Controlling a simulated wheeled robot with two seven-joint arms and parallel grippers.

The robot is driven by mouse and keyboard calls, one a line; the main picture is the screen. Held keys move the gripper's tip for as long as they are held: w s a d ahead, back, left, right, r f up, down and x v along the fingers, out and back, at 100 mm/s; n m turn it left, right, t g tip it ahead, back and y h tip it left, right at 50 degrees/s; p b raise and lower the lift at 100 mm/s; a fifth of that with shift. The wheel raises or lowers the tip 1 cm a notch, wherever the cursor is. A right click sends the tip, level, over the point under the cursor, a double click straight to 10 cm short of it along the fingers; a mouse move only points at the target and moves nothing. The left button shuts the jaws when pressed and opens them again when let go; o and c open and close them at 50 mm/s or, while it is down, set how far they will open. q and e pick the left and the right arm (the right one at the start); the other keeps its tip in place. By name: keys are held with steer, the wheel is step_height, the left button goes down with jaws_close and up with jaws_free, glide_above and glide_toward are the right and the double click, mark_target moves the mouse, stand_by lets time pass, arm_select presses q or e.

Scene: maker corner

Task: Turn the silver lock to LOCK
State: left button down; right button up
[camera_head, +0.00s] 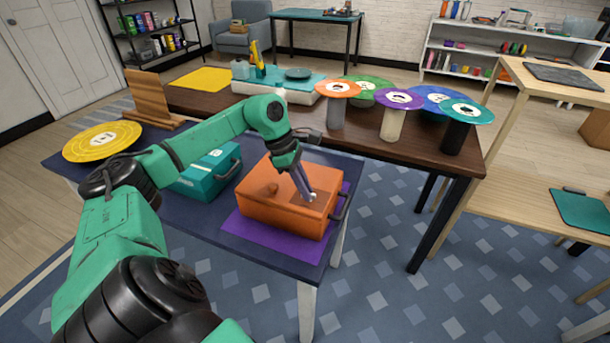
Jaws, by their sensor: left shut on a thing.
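An orange box (285,213) with a dark side handle (344,208) stands on a purple mat at the near end of the dark blue table. The small silver lock (313,196) is on the box's top, right of an orange knob (272,188). It is mostly hidden by my left gripper, so its setting and any LOCK marking cannot be read. My left gripper (308,197) reaches down onto the box top from the upper left and is shut on the silver lock. My right gripper is not in view.
A teal case (207,172) with a handle stands close left of the orange box, under my left arm. A yellow disc (101,141) and a wooden stand (150,97) are further left. Colored discs on posts, including an orange one (338,89), stand on the brown table behind.

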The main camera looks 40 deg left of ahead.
arm_select(q)
steer(key=shift+w+m+g+p, duration=0.1)
steer(key=shift+m+g+p, duration=0.4)
steer(key=shift+m, duration=0.4)
steer(key=c, duration=0.9)
jaws_free()
steer(key=p+v, duration=0.1)
steer(key=v, duration=1.3)
steer(key=shift+a+r, duration=0.15)
steer(key=shift+a, duration=0.15)
steer(key=shift+s, duration=0.25)
